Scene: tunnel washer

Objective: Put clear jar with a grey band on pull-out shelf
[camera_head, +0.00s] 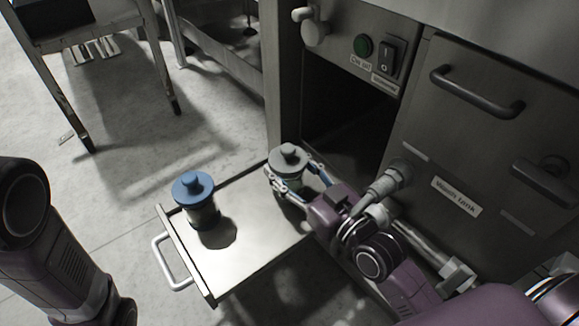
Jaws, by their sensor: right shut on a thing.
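The clear jar with a grey band (288,160) has a grey knobbed lid and is at the back of the pull-out shelf (253,258), near the dark opening. My right gripper (290,184) is shut on this jar, with fingers on both sides of it. The jar looks upright. Its lower part is partly hidden by the gripper, so I cannot tell whether its base touches the shelf. The pull-out shelf is drawn out, a flat metal tray with a handle at its front. My left arm shows at the left edge, but its gripper is not in view.
A jar with a blue lid (195,195) stands on the shelf's front left part. The shelf's middle and front right are bare. The washer front with a Wash tank label (456,195), valve and handles rises at the right. A metal table (90,22) stands at upper left.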

